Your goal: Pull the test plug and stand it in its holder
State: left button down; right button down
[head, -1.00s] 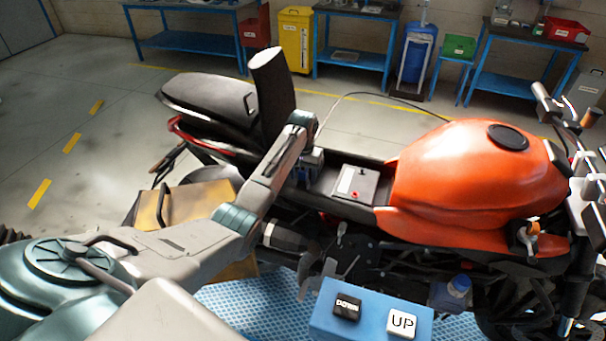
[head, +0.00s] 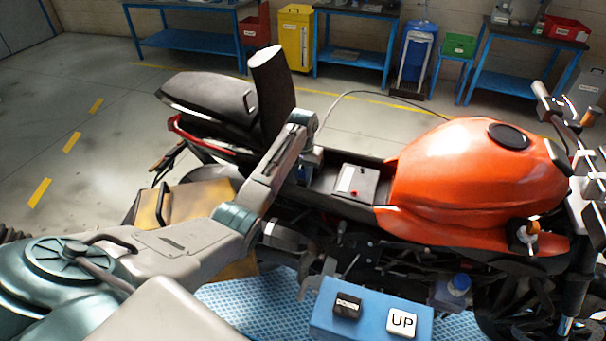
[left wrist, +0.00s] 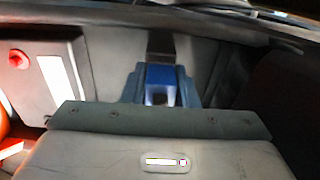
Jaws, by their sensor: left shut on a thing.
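My left gripper (head: 308,163) reaches down into the open seat bay of the motorcycle, beside the battery. In the left wrist view, its two blue-grey fingers are shut on a blue block (left wrist: 160,76), which I take for the test plug. A dark piece shows just beyond the block. The wrist housing hides the block's near part, and I cannot tell whether it is still seated. In the head view my own wrist mostly hides the plug. I cannot make out the holder. My right gripper is not in view.
The battery (head: 362,180), with white label and red terminal, sits right of the gripper, before the orange tank (head: 465,170). The raised seat (head: 210,95) is behind left. A blue box (head: 372,318) with DOWN and UP buttons is in front. Blue workbenches stand at the back.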

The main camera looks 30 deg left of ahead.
aim_at(303, 168)
pick_arm(q)
jog(key=shift+r, duration=2.95)
jog(key=shift+r, duration=0.15)
jog(key=shift+r, duration=2.4)
